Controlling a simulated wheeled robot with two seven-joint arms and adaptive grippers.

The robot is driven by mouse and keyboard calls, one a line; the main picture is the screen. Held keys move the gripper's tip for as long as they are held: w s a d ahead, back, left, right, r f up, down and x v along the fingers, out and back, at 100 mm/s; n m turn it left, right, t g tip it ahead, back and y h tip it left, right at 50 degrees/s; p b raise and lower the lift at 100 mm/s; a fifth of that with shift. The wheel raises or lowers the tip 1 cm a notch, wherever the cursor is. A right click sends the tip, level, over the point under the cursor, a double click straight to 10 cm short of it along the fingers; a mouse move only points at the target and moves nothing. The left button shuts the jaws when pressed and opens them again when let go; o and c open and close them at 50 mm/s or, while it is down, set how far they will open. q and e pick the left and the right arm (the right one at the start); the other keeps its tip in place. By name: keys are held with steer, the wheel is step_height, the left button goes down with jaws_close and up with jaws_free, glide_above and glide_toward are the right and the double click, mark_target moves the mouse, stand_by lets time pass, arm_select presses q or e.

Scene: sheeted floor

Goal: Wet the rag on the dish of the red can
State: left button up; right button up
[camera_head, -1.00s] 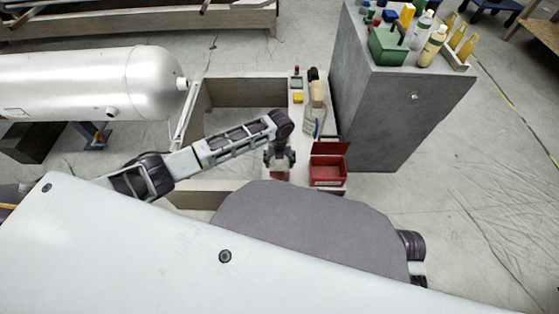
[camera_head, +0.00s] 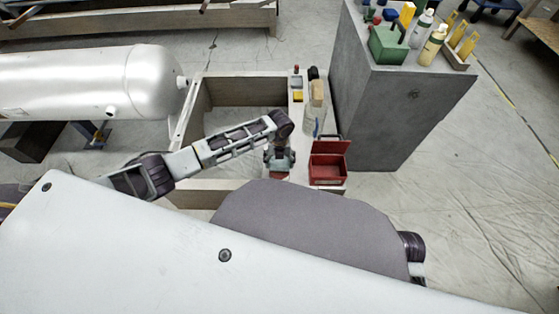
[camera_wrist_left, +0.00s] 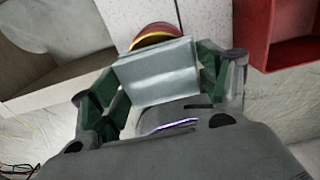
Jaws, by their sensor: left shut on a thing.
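My left gripper (camera_head: 280,163) reaches down at the near end of the narrow bench ledge. It is shut on a pale grey, folded rag (camera_wrist_left: 158,72), which spans between the two fingers in the left wrist view. The red can (camera_wrist_left: 153,30) with a yellow rim shows just beyond the rag there, partly hidden by it. I cannot tell whether the rag touches the can's dish. In the head view the gripper covers most of the can. My right gripper is not in view.
An open red box (camera_head: 328,172) stands close right of the gripper. A clear bottle (camera_head: 314,122) and a yellow block (camera_head: 297,97) stand farther along the ledge. A tall grey block (camera_head: 385,115) rises to the right. A silver tank (camera_head: 85,82) lies at left.

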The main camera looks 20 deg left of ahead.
arm_select(q)
steer(key=shift+f, duration=0.15)
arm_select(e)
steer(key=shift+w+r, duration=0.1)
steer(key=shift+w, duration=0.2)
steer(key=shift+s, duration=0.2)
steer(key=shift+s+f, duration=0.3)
arm_select(q)
steer(key=shift+f, duration=0.1)
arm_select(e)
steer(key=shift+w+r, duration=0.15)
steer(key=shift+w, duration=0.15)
